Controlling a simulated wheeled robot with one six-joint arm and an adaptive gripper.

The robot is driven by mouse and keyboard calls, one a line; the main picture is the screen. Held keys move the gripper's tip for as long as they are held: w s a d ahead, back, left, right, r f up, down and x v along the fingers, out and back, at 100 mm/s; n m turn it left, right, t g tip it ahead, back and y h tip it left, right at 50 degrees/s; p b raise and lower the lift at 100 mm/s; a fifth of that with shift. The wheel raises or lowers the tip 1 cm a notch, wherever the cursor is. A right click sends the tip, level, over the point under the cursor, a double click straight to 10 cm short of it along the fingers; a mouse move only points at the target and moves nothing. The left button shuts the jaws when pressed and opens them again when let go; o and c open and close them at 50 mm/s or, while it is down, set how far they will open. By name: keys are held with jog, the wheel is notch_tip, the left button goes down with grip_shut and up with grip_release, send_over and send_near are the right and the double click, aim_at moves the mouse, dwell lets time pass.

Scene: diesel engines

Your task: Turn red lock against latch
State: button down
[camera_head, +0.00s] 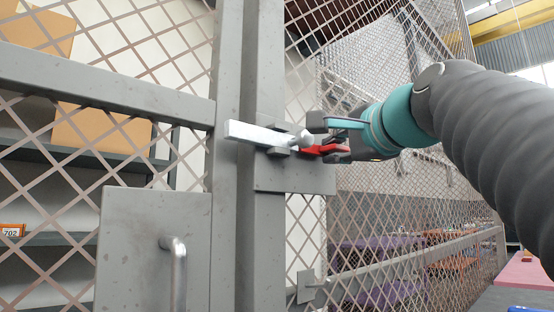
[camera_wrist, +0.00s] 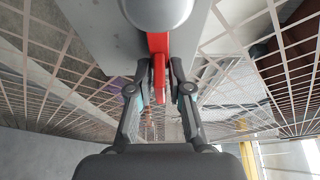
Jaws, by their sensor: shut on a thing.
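The red lock (camera_head: 322,149) sits at the right end of the latch, on the grey plate (camera_head: 297,180) of the mesh gate. The latch is a light metal bar (camera_head: 255,133) lying across the gate post, with a rounded knob (camera_head: 301,139) at its right end. My gripper (camera_head: 338,143) reaches in from the right and is shut on the red lock. In the wrist view the red lock (camera_wrist: 159,75) stands as a narrow strip between my fingertips (camera_wrist: 158,88). The knob (camera_wrist: 157,8) partly covers its upper part there.
A grey panel with a metal handle (camera_head: 179,272) is on the gate at lower left. Mesh fencing (camera_head: 400,200) runs behind and right of my arm. Cardboard boxes (camera_head: 100,133) stand on shelves behind the left mesh. The space in front of the gate looks clear.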

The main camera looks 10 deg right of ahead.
dwell(0.4)
jog(key=c, duration=1.2)
grip_release()
jog(key=shift+c, duration=0.2)
